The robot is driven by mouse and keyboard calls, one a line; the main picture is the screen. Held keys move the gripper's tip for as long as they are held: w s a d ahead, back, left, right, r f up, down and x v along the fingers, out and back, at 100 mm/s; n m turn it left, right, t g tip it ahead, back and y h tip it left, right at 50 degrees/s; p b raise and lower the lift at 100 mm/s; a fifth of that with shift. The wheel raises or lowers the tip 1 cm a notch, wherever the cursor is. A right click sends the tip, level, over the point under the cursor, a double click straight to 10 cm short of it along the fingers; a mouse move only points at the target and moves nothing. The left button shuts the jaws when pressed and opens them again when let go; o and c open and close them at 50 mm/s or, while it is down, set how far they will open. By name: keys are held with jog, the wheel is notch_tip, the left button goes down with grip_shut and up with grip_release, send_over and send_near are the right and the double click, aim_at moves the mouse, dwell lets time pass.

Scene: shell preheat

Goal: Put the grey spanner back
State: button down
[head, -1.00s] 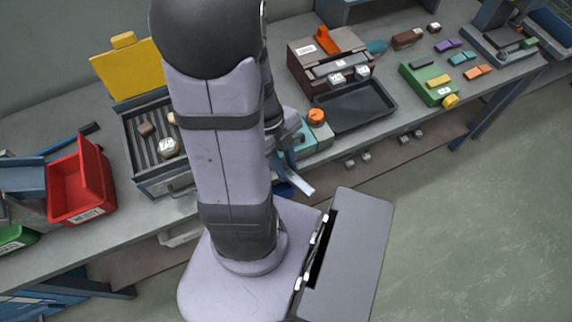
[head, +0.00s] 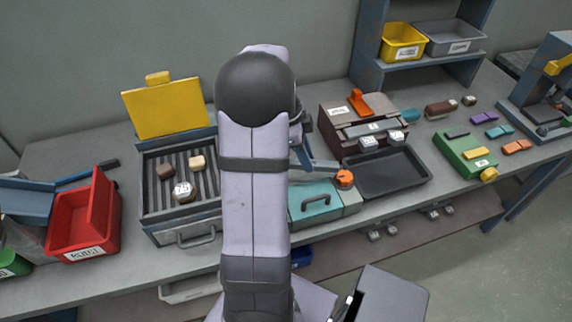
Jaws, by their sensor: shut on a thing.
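My gripper (head: 304,153) is mostly hidden behind my own arm, over the bench between the grill box and the black tray. A grey bar, which looks like the spanner (head: 324,166), sticks out from it to the right. The gripper appears shut on this bar. The bar's far end lies close above the orange knob (head: 345,178) in the picture; I cannot tell whether they touch. The knob is on a teal box (head: 316,202) with a dark handle.
The grill box (head: 160,226) with its yellow lid (head: 165,108) raised stands left of my arm. A red bin (head: 84,218) is farther left. A black tray (head: 420,181), a brown machine (head: 342,118) and a green box (head: 462,154) stand right. A shelf (head: 457,67) holds yellow and grey bins.

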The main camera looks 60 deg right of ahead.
jog(key=w+d+f+n+t+h+b, duration=0.1)
jog(key=w+d+n+t+h+b, duration=0.1)
jog(key=w+d+n+b, duration=0.7)
jog(key=shift+w+d+f+p, duration=0.25)
jog(key=shift+d+f+p, duration=0.3)
jog(key=shift+f, duration=1.15)
jog(key=shift+w+d+f+p, duration=0.25)
jog(key=shift+d+f+p, duration=0.35)
jog(key=shift+f, duration=1.15)
jog(key=shift+w+d+f+p, duration=0.3)
jog(key=shift+f+p, duration=0.4)
jog(key=shift+f, duration=1)
jog(key=shift+f, duration=0.1)
jog(key=shift+f, duration=0.15)
jog(key=c, duration=1.6)
grip_release()
jog(key=shift+o, duration=0.2)
jog(key=shift+r, duration=0.3)
jog(key=b+v, duration=0.1)
jog(key=v, duration=1.1)
